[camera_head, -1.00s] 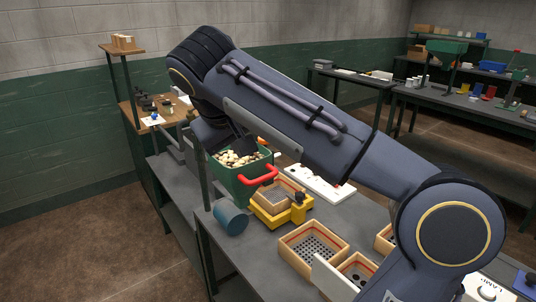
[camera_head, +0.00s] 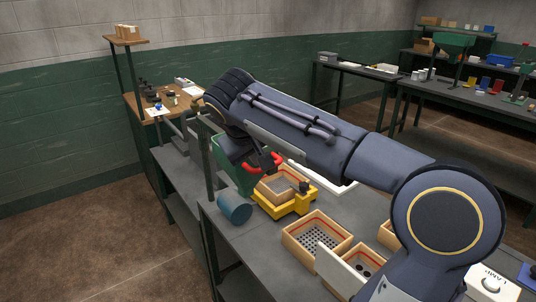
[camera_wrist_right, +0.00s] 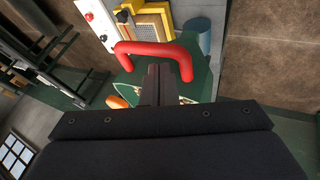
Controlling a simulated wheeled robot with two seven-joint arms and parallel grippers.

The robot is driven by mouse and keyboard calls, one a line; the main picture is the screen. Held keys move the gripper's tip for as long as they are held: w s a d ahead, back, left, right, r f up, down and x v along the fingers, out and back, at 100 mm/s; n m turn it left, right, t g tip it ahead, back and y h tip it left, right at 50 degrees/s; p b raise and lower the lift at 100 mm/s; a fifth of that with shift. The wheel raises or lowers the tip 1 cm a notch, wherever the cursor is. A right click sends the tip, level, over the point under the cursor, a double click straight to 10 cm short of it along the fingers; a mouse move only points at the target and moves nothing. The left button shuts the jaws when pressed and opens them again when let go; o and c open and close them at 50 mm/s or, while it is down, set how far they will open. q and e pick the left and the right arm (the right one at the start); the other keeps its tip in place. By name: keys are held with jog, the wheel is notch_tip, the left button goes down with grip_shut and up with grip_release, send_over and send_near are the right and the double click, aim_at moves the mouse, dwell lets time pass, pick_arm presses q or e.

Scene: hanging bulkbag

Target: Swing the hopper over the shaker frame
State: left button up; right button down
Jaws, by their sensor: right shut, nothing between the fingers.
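The green hopper (camera_head: 244,181) with a red handle (camera_head: 277,161) hangs beside the left post, mostly hidden behind my right arm in the head view. The yellow shaker frame (camera_head: 290,207) holds a wooden sieve tray (camera_head: 277,188) just right of and in front of the hopper. My right gripper (camera_head: 272,163) is shut at the handle. In the wrist view its fingertips (camera_wrist_right: 162,72) lie between the two ends of the red handle (camera_wrist_right: 150,49), over the green hopper (camera_wrist_right: 125,85); contact is unclear. My left gripper is out of view.
Wooden sieve boxes (camera_head: 312,234) stand in front of the frame. A white panel (camera_head: 325,180) lies behind it. The dark post (camera_head: 208,165) stands left of the hopper.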

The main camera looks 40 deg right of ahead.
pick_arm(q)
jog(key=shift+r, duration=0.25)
pick_arm(e)
jog(key=shift+s+d+f, duration=0.1)
jog(key=shift+s+d, duration=0.05)
jog(key=shift+d, duration=0.7)
jog(key=shift+s+d+f, duration=0.1)
jog(key=shift+d, duration=0.7)
jog(key=shift+d, duration=0.1)
